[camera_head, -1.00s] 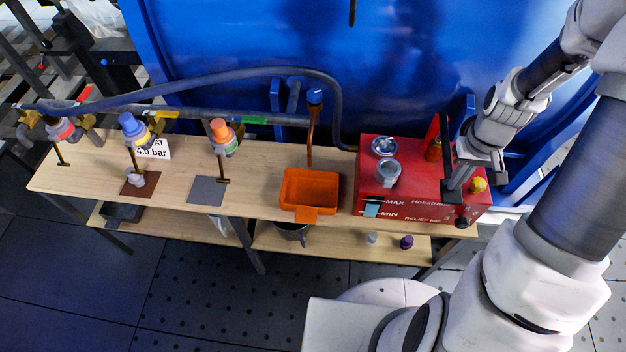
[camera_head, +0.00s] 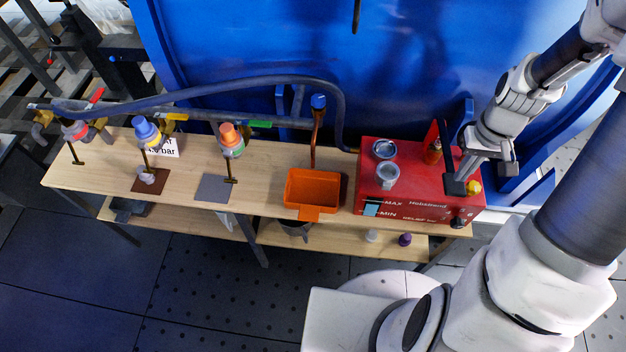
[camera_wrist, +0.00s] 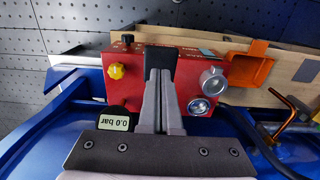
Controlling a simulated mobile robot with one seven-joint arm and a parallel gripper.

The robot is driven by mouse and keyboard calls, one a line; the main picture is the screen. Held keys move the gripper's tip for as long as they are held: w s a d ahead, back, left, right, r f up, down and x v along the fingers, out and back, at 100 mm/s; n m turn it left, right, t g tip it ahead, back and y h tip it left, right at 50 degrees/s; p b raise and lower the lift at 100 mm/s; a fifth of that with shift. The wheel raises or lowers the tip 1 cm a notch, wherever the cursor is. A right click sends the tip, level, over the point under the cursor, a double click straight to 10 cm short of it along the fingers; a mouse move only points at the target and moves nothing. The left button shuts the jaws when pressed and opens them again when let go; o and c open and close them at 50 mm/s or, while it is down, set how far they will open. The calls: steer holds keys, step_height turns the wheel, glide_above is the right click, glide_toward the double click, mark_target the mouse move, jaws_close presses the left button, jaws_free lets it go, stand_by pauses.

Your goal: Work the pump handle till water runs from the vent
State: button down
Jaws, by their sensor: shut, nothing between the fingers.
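The pump is a red box (camera_head: 405,190) at the right end of the wooden bench, with MAX and MIN marks on its front. A red upright piece (camera_head: 433,139) rises behind its top, with a slim dark bar close beside it; which one is the handle is unclear. My gripper (camera_head: 454,185) is shut and empty over the box's right part, left of a yellow knob (camera_head: 474,187). In the wrist view my gripper (camera_wrist: 160,60) points at the red box (camera_wrist: 128,88); contact cannot be told. A display (camera_wrist: 113,122) there reads 0.0 bar. A copper pipe (camera_head: 315,140) with a blue cap stands behind an orange tray (camera_head: 312,211). No water shows.
Blue (camera_head: 146,130) and orange (camera_head: 229,136) capped valves stand on the bench (camera_head: 265,195) at left. A dark hose (camera_head: 220,88) arches behind them to the box. A large blue wall (camera_head: 250,45) closes off the back. Open floor lies in front.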

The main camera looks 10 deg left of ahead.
step_height(320, 180, down, 8)
steer(key=b, duration=0.7)
step_height(320, 180, up, 8)
steer(key=p, duration=0.6)
stand_by(0.5)
step_height(320, 180, down, 8)
steer(key=b, duration=0.6)
step_height(320, 180, up, 8)
steer(key=p, duration=0.5)
steer(key=shift+p, duration=0.4)
steer(key=shift+r, duration=0.1)
